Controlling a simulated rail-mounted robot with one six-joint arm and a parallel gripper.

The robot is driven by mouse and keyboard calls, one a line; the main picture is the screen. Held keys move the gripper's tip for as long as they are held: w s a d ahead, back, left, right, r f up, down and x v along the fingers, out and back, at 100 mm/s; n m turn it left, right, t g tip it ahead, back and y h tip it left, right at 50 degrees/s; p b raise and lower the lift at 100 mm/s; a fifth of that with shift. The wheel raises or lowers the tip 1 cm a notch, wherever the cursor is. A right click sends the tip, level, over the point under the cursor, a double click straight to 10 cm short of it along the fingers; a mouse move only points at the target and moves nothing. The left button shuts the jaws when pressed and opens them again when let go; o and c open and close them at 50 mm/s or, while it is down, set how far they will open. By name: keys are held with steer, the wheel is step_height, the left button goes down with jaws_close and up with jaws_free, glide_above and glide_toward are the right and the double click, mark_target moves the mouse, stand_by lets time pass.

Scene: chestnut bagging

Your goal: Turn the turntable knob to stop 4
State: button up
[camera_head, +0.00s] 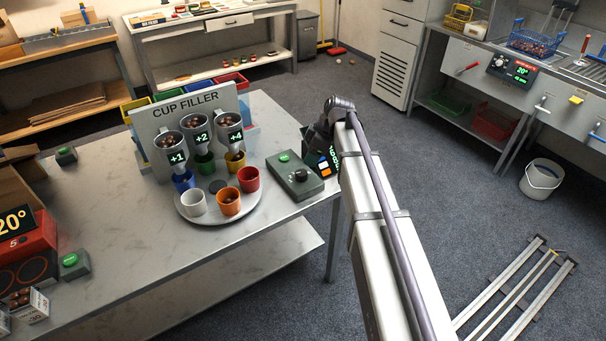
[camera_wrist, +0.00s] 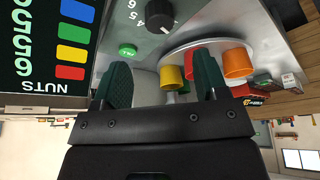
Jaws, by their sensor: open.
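The round grey turntable (camera_head: 190,216) carries several cups. The blue, green and yellow cups are at the back under the filler's funnels; the white, orange and red cups are at the front. To its right is a green-grey control box (camera_head: 306,186) with a black knob (camera_head: 301,174) and a green button (camera_head: 284,157). In the wrist view the knob (camera_wrist: 160,14) is beyond my fingertips, beside the digits 4, 5 and 6; its exact setting is not clear.
The cup filler (camera_head: 166,112) stands behind the turntable with +1, +2 and +4 displays. A dark nut-count display (camera_head: 327,167) stands close to the box and my gripper. The table's right edge is near.

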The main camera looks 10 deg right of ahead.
mark_target(302, 172)
steer(key=b+x, duration=0.7)
steer(key=x, duration=0.2)
steer(key=shift+d+f, duration=0.1)
steer(key=shift+f, duration=0.1)
steer(key=shift+r, duration=0.1)
steer(key=c, duration=0.9)
